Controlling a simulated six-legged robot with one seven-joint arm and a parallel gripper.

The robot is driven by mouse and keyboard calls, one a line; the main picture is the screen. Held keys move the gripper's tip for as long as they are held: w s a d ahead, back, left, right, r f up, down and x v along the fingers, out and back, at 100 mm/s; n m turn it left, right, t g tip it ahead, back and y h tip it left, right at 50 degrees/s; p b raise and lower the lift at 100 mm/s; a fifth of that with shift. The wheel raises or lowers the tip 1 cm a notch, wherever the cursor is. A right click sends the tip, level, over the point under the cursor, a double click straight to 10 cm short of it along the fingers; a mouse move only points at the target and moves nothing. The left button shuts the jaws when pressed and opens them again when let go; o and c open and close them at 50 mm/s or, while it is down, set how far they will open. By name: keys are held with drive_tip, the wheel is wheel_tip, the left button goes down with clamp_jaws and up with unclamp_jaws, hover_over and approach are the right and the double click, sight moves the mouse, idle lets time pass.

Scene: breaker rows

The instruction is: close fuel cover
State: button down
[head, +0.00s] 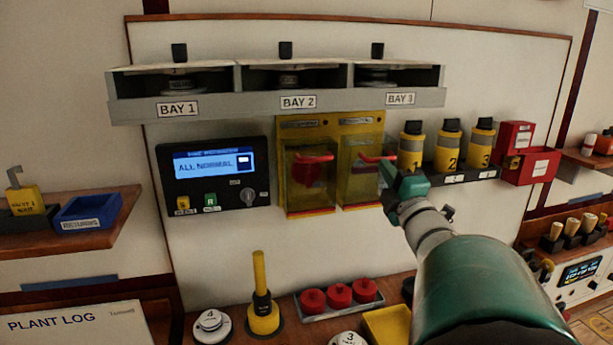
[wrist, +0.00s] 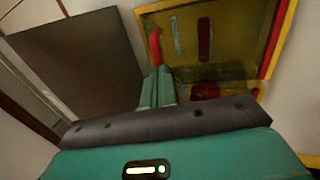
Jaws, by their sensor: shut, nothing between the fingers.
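A yellow-framed box (head: 330,124) on the wall panel holds two see-through yellow covers side by side, each with a red handle. The left cover (head: 297,190) and the right cover (head: 359,188) both hang over their recesses. I cannot read their labels, so I cannot tell which is the fuel cover, nor whether either is fully seated. My gripper (head: 388,172) is shut and empty at the right cover's red handle. In the wrist view, my fingers (wrist: 158,88) are together just below a red handle (wrist: 155,46), beside a yellow-tinted cover (wrist: 225,50); contact is unclear.
A shelf of bays (head: 280,107) juts out above the box. A control panel (head: 213,187) with a lit screen is to its left. Numbered yellow-and-black cylinders (head: 448,148) and red boxes (head: 528,165) are to the right. Several loose parts and red knobs (head: 338,294) stand on the counter below.

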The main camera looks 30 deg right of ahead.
drive_tip(key=shift+w, duration=0.1)
drive_tip(key=shift+w+d+r+g+y, duration=0.3)
drive_tip(key=shift+w+r+g, duration=0.45)
drive_tip(key=shift+w+g, duration=0.15)
drive_tip(key=shift+s+f, duration=0.1)
idle(0.3)
